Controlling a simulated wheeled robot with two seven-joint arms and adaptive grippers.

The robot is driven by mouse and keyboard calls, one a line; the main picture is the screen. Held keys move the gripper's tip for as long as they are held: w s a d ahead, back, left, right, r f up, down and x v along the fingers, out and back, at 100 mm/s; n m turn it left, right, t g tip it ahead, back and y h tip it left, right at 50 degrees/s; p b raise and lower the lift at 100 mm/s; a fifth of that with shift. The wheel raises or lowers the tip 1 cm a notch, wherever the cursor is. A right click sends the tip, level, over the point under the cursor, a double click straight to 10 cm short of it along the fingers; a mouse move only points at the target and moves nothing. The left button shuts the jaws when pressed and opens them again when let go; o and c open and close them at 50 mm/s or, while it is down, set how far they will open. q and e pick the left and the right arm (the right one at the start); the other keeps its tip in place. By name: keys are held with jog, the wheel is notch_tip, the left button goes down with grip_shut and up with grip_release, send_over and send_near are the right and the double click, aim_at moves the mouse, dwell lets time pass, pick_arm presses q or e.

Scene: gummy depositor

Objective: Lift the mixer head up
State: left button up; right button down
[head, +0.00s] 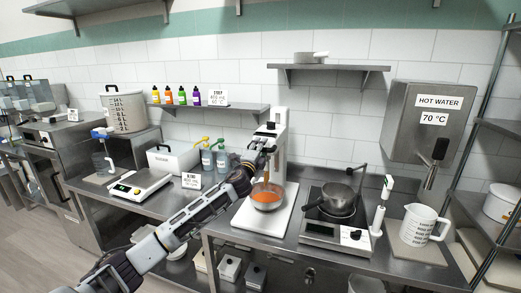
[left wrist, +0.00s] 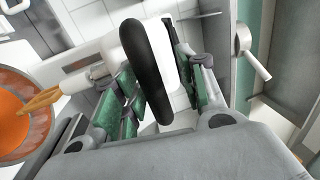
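The white mixer (head: 281,150) stands on the back counter on a white base. My left gripper (head: 262,150) is at the front of the mixer head. In the left wrist view, a black loop handle (left wrist: 147,72) and part of the white head lie between its green-padded fingers (left wrist: 160,85). The fingers are apart; firm contact with the handle is not clear. My right gripper is not in view.
A hot plate (head: 322,232) with a saucepan (head: 338,199) stands right of the mixer, beside a white upright tool (head: 379,210) and a jug (head: 420,226). Bottles (head: 221,160) stand to the left. A shelf (head: 222,108) is on the wall behind.

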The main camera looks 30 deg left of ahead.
pick_arm(q)
jog(key=shift+f, duration=0.2)
jog(key=shift+s, duration=0.2)
jog(key=v, duration=1.1)
jog(key=shift+s, duration=0.3)
dwell(0.5)
jog(key=shift+r, duration=0.1)
dwell(0.5)
